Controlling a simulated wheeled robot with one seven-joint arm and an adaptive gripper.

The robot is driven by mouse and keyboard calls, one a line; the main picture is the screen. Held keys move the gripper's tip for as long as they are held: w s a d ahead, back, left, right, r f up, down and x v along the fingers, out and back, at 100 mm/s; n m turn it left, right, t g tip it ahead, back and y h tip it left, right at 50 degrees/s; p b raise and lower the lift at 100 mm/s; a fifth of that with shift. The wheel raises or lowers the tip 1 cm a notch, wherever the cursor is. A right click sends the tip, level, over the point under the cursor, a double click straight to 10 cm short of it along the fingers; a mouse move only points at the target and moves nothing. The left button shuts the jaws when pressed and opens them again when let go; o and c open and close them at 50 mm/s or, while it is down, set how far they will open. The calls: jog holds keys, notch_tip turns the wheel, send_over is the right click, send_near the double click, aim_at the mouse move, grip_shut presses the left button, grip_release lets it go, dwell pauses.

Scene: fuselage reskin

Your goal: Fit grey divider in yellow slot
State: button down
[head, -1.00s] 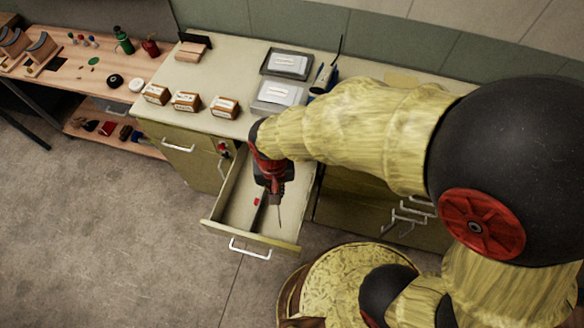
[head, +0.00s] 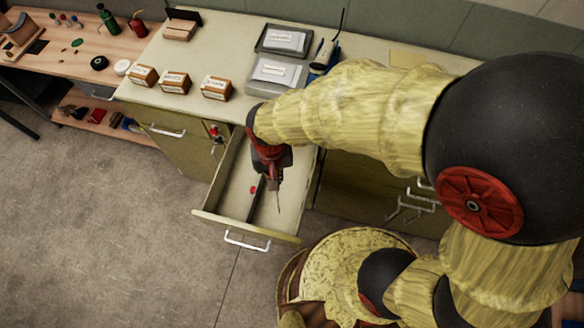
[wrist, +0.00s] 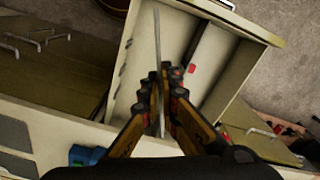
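My gripper (wrist: 165,78) points down over the open drawer (head: 217,213). Its fingers look closed on the grey divider (wrist: 157,30), a thin plate seen nearly edge-on in the wrist view. In the head view, the gripper (head: 270,182) is over the drawer's interior, and the divider is hard to make out below it. Short dark notches (wrist: 124,70) show on one inner wall of the drawer in the wrist view. I cannot make out a yellow slot. Whether the divider touches the drawer floor cannot be told.
A dark strip (wrist: 184,48) runs inside the drawer, beside a small red item (wrist: 192,69). On the counter stand several labelled boxes (head: 175,82) and two grey trays (head: 277,74). A workbench with tools (head: 80,50) is at the left. Open floor (head: 100,220) lies in front.

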notch_tip(320, 180, down, 16)
jog(key=b, duration=1)
jog(key=shift+w+d+f+b, duration=0.65)
jog(key=shift+w+d+b, duration=0.35)
jog(key=shift+w, duration=1.8)
jog(key=shift+w+d+f+b, duration=0.7)
jog(key=shift+w+d+b, duration=0.3)
jog(key=shift+w, duration=1.85)
jog(key=shift+w+d+f+b, duration=0.65)
jog(key=shift+w+d+b, duration=0.3)
jog(key=shift+w, duration=1.85)
jog(key=shift+d, duration=0.1)
jog(key=shift+f, duration=0.15)
jog(key=c, duration=2.1)
grip_release()
jog(key=shift+o, duration=0.3)
